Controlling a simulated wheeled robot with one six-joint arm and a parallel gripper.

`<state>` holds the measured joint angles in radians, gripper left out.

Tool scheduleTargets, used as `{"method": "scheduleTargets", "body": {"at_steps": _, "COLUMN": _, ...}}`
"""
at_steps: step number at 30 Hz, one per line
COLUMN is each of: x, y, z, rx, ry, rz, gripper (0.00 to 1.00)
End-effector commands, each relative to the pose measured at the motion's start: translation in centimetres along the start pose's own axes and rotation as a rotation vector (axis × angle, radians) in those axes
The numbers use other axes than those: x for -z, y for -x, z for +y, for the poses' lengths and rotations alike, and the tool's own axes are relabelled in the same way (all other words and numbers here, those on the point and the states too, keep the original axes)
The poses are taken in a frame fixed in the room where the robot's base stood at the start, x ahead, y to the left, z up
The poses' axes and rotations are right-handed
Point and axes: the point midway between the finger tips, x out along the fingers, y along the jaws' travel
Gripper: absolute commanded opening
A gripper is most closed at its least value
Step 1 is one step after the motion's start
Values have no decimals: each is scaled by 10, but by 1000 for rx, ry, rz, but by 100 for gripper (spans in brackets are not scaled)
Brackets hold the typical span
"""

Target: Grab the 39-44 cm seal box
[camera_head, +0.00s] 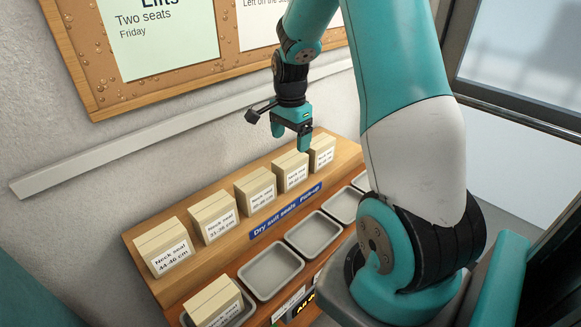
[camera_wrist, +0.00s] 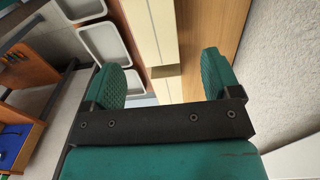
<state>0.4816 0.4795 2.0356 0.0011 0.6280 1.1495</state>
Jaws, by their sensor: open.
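Several cream seal boxes with white labels stand in a row on a wooden shelf (camera_head: 128,240). The front-left box (camera_head: 163,248) seems to read 44-46 cm. Behind it stand a second box (camera_head: 214,217), a third (camera_head: 256,188), a fourth (camera_head: 291,171) and a fifth (camera_head: 321,152). Their ranges are too small to read surely, so I cannot tell which is 39-44 cm. My gripper (camera_head: 290,140) is open and empty above the far end of the row, near the fourth and fifth boxes. In the wrist view cream boxes (camera_wrist: 146,28) show beyond my open fingers (camera_wrist: 163,65).
Another labelled box (camera_head: 213,301) sits in a grey tray at the lower left. Empty grey trays (camera_head: 271,270) line the lower shelf, below a blue "Dry suit seals" sign (camera_head: 285,211). A wall with a pale rail (camera_head: 110,166) and a corkboard (camera_head: 95,75) stands close behind.

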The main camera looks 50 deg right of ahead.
Motion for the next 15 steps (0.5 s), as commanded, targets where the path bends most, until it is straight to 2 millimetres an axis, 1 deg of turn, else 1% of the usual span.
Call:
{"method": "scheduleTargets", "body": {"at_steps": 1, "x": -1, "y": -10, "z": 1, "rx": -6, "ry": 1, "rz": -3, "gripper": 83}}
{"method": "scheduleTargets", "body": {"at_steps": 3, "x": -1, "y": -23, "z": 1, "rx": -4, "ry": 2, "rz": -2, "gripper": 83}}
{"method": "scheduleTargets", "body": {"at_steps": 6, "x": -1, "y": -36, "z": 0, "rx": -2, "ry": 3, "rz": -2, "gripper": 83}}
{"method": "scheduleTargets", "body": {"at_steps": 11, "x": -2, "y": -46, "z": 0, "rx": -1, "ry": 4, "rz": -1, "gripper": 83}}
{"method": "scheduleTargets", "body": {"at_steps": 15, "x": -5, "y": -62, "z": 4, "rx": -5, "ry": 4, "rz": -3, "gripper": 83}}
